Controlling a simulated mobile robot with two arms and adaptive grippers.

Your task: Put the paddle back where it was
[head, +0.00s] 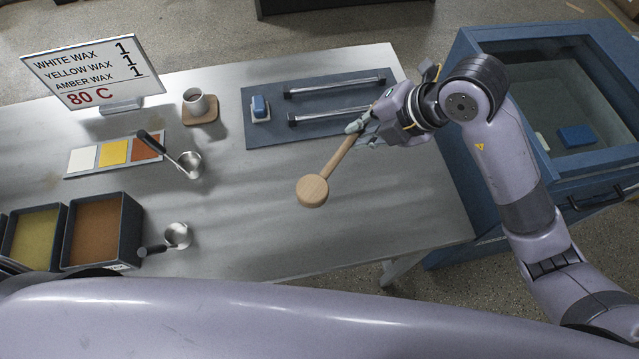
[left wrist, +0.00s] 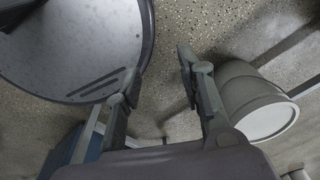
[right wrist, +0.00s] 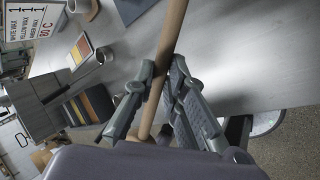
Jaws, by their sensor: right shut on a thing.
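The wooden paddle (head: 313,190) has a round, thick head and a straight handle. My right gripper (head: 362,126) is shut on the handle of the paddle near its end. The paddle head points toward the lower left, over the bare part of the table; I cannot tell if it touches the surface. In the right wrist view the handle (right wrist: 168,40) runs between the fingers of my right gripper (right wrist: 158,84). My left gripper (left wrist: 150,75) shows only in the left wrist view, open and empty above the floor.
A dark mat (head: 262,134) with two bar handles and a blue block (head: 260,108) lies behind the paddle. Ladles (head: 189,164), a cup (head: 195,102), colour swatches (head: 113,153), wax bins (head: 103,231) and a sign (head: 95,72) stand left. A blue open cabinet (head: 470,180) stands right.

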